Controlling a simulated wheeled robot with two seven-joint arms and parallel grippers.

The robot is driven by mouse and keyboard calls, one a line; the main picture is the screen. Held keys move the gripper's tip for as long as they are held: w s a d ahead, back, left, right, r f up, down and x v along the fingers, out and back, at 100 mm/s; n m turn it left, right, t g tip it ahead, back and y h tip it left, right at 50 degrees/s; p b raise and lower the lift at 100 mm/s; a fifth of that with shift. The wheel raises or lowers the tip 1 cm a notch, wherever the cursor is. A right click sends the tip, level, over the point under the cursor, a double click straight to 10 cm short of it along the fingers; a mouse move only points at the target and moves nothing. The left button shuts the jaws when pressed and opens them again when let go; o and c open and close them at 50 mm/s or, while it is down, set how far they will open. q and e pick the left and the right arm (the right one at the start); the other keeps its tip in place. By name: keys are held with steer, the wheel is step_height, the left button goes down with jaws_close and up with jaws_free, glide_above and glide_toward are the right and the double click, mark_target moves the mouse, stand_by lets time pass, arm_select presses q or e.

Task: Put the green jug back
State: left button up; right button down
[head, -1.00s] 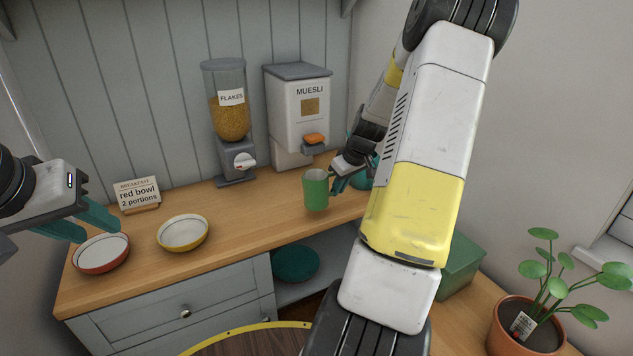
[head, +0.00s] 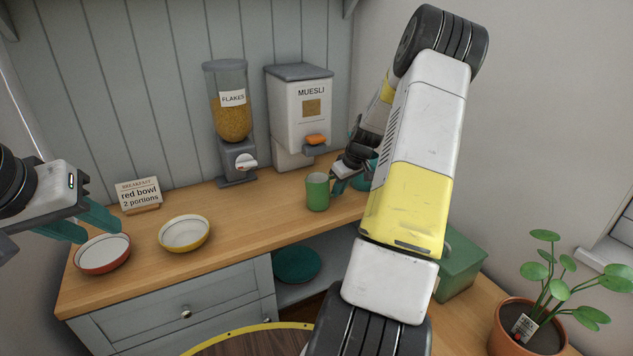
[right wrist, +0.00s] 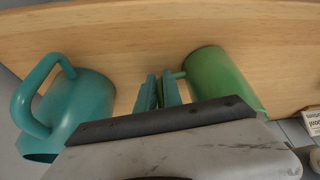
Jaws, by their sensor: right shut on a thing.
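The green jug (head: 317,192) stands upright at the right part of the wooden counter, in front of the muesli dispenser. My right gripper (head: 337,186) is shut on its handle from the right. In the right wrist view the teal fingers (right wrist: 159,92) close at the handle of the green jug (right wrist: 220,80), whose base is at the wood. Whether a small gap lies under it I cannot tell. My left gripper (head: 80,222) is open and empty, its fingers above the back of the red bowl (head: 103,266).
A teal jug (right wrist: 85,110) is on the other side of my right fingers. A yellow bowl (head: 184,247), a breakfast card (head: 139,194), a flakes dispenser (head: 235,150) and a muesli dispenser (head: 291,130) stand on the counter. Bare counter (head: 262,214) lies left of the green jug.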

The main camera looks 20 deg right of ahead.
steer(key=c, duration=1.5)
jaws_free()
steer(key=shift+f, duration=0.15)
steer(key=v, duration=1.2)
steer(key=s+a+r, duration=0.4)
steer(key=a+r, duration=0.2)
steer(key=a, duration=0.2)
steer(key=s+a+r, duration=0.3)
steer(key=a+r, duration=0.2)
steer(key=a, duration=0.2)
steer(key=s+a+r+m+t, duration=0.1)
steer(key=s+a, duration=0.5)
steer(key=s, duration=0.2)
steer(key=s+a+r+m+y, duration=0.1)
steer(key=s+a+r, duration=0.1)
steer(key=s+a, duration=0.4)
steer(key=s, duration=0.3)
steer(key=shift+s+r+m+t, duration=0.15)
steer(key=shift+s+m+t, duration=0.15)
steer(key=shift+t, duration=0.1)
